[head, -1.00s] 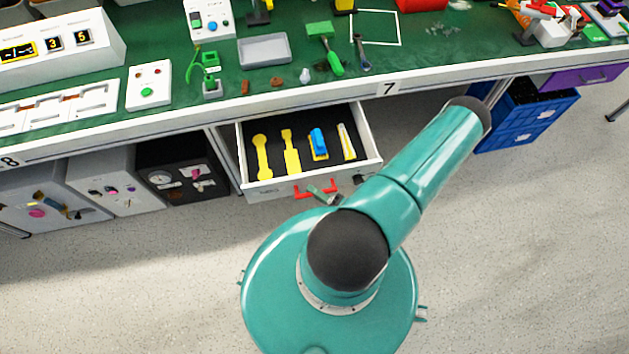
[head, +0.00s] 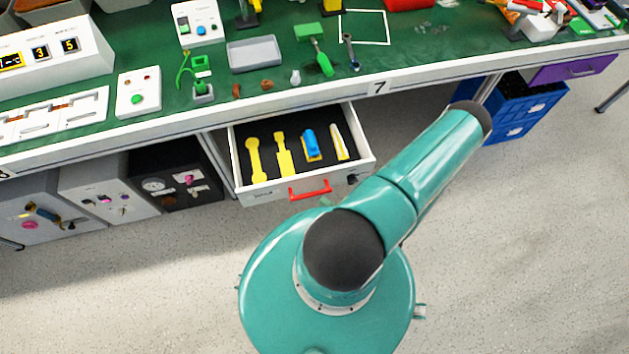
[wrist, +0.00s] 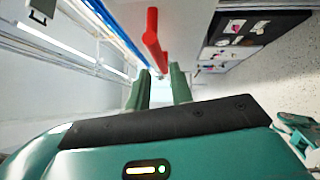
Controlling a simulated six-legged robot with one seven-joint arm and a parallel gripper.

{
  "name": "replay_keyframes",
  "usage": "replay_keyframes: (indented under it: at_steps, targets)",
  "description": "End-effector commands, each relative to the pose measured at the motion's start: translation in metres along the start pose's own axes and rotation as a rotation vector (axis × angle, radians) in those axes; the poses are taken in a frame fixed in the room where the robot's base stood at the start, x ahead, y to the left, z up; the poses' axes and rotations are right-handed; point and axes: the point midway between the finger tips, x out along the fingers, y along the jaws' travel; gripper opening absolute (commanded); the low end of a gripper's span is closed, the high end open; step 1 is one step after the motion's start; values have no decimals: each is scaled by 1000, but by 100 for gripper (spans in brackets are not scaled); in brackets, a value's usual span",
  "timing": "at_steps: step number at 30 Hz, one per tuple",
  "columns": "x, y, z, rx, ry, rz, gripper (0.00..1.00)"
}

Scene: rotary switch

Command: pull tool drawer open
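The tool drawer (head: 262,190) stands pulled out from under the bench in the head view, its black-lined inside showing. The handle also shows in the wrist view (wrist: 152,42), beyond the fingertips. My gripper (head: 326,202) is mostly hidden behind my arm in the head view, with a small green part just in front of the handle. In the wrist view its two green fingers (wrist: 160,88) are apart with nothing between them. They look clear of the handle.
Yellow and blue tools (head: 283,155) lie in the drawer. The green bench top (head: 270,80) above is crowded. A black cabinet (head: 180,190) stands left of the drawer and a blue crate (head: 525,105) to the right. The floor (head: 520,240) in front is clear.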

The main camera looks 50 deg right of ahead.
Motion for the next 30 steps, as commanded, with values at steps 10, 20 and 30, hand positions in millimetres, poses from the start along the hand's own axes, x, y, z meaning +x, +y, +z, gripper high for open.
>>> replay_keyframes:
  at_steps: [10,20,30]
  targets:
    - [-67,0,0,-1,-1,0,22]
    - [-77,0,0,-1,0,2,22]
    - [-77,0,0,-1,0,1,22]
